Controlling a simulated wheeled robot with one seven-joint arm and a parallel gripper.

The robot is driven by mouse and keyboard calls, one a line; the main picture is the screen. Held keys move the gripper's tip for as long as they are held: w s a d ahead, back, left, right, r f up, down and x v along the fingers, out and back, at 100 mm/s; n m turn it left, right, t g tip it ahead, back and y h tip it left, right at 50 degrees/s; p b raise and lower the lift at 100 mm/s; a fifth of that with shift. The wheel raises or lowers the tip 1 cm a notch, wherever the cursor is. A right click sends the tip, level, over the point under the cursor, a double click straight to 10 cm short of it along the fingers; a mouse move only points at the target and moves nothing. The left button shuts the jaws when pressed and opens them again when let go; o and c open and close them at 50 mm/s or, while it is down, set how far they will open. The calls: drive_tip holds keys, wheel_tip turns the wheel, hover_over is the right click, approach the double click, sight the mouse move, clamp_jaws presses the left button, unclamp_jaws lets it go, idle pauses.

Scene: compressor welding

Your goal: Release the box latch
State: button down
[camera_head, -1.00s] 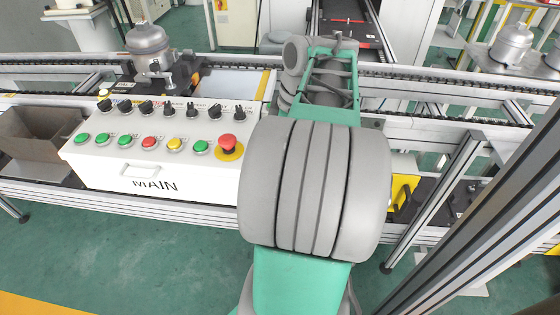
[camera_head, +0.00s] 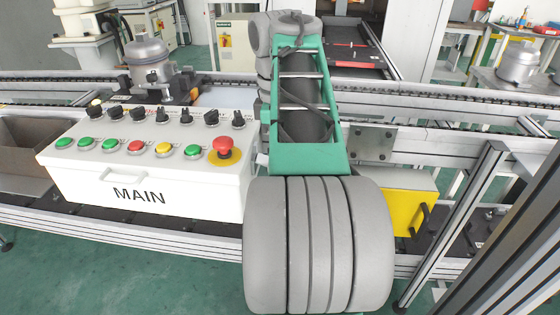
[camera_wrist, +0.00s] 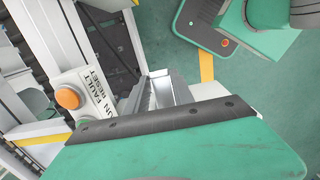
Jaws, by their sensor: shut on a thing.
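A white control box marked MAIN (camera_head: 150,195) stands on the conveyor frame in the head view, with knobs and coloured buttons on top. A yellow box (camera_head: 405,205) with a black handle (camera_head: 422,218) sits right of my arm. I cannot make out a latch on either. My gripper is hidden behind my arm in the head view. In the wrist view the green housing fills the bottom, and the metal jaws of my gripper (camera_wrist: 163,90) show just beyond its black edge. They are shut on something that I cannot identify.
A white panel with an orange button (camera_wrist: 68,97), lettered FAULT RESET, is close left of the jaws in the wrist view. A metal post (camera_head: 470,210) stands at the right. A silver compressor (camera_head: 150,62) is on the conveyor. Green floor is open at lower left.

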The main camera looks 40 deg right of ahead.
drive_tip(key=shift+f+g+h+b, duration=0.2)
drive_tip(key=shift+g+h+b, duration=0.1)
drive_tip(key=shift+b, duration=1.8)
drive_tip(key=shift+a+r+b, duration=0.1)
drive_tip(key=shift+r+b, duration=0.3)
drive_tip(key=shift+b, duration=0.3)
drive_tip(key=c, duration=1.1)
unclamp_jaws()
drive_tip(key=shift+w, duration=0.1)
drive_tip(key=r+p, duration=0.1)
drive_tip(key=r, duration=0.1)
drive_tip(key=r+p, duration=0.2)
drive_tip(key=r, duration=0.1)
drive_tip(key=r+p, duration=0.1)
drive_tip(key=r, duration=0.1)
drive_tip(key=shift+w+a+r+p, duration=0.3)
drive_tip(key=shift+w+a+r, duration=0.05)
drive_tip(key=shift+w+r, duration=0.05)
